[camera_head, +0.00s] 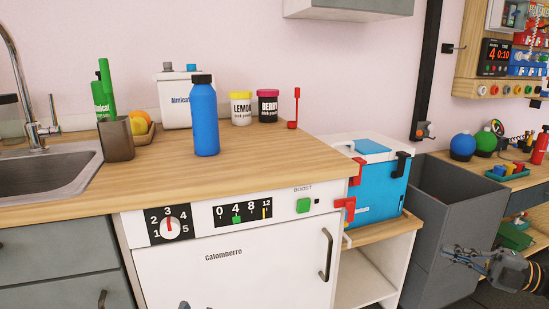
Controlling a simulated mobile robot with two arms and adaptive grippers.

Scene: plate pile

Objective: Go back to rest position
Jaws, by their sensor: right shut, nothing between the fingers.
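My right gripper (452,254) is at the lower right, in front of the grey bin. Its fingers point left, and it is shut with nothing held. It is apart from the counter and the blue box. Small dark tips at the bottom edge, in front of the white appliance, look like part of my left gripper (184,305). The rest of it is cut off, so its opening cannot be told. No plates show in this view.
The wooden counter (260,165) holds a blue bottle (205,118), two labelled jars, a white container and a brown cup (117,139). A sink (45,170) is at left. A blue box (378,185) and an open grey bin (455,200) stand right of the white appliance (250,265).

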